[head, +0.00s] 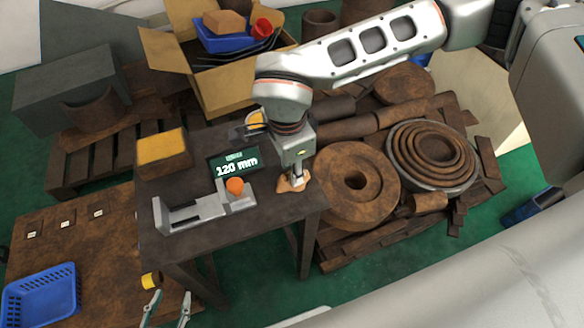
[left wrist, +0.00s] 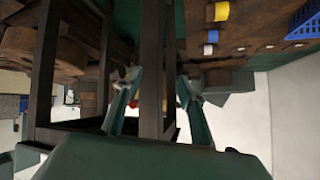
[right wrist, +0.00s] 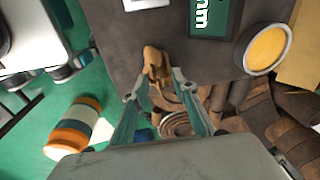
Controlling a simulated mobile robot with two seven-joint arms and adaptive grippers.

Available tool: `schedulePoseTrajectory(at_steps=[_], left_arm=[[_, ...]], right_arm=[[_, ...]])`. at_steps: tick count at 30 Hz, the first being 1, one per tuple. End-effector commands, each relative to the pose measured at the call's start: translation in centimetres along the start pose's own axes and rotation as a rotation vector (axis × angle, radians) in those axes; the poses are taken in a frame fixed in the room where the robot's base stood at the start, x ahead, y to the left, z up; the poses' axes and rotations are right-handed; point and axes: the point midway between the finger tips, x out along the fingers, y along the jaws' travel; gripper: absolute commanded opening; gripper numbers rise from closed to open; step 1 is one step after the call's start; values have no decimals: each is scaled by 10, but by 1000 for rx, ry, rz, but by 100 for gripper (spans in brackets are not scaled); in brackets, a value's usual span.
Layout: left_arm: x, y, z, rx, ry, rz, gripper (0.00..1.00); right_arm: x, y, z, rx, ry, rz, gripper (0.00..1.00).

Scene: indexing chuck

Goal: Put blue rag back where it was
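I cannot make out a clear blue rag. A crumpled tan rag (head: 292,184) lies at the right edge of the dark metal table (head: 265,205). My right gripper (head: 297,178) points down at it; its fingers hide part of the rag. In the right wrist view the rag (right wrist: 157,62) shows between the fingertips (right wrist: 159,74), which stand apart; whether they touch it is unclear. My left gripper (head: 168,306) is open and empty, low in front of the table. It also shows in the left wrist view (left wrist: 160,75), with a table leg beyond it.
The table holds a grey vise-like fixture (head: 205,210), a "120 mm" display (head: 234,163) and a yellow-topped box (head: 162,148). A blue basket (head: 42,293) stands lower left. Rusty rings and discs (head: 356,180) fill a pallet to the right. A blue object (head: 528,210) lies on the green floor.

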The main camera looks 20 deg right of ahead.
Motion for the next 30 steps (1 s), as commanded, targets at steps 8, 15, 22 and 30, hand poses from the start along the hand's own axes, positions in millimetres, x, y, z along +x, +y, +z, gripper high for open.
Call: schedulePoseTrajectory(at_steps=[8,15,22,30], left_arm=[[-4,-3,1,1,-11,-5,40],[-5,-3,-1,-8,-9,-5,40],[-6,-2,-3,-12,-6,-3,40],[-6,-1,-3,-13,-6,-2,40]], right_arm=[[-61,-2,0,0,0,-10,27],[-99,-1,0,0,0,-6,27],[-112,0,0,0,0,-2,27],[-112,0,0,0,0,-2,27]])
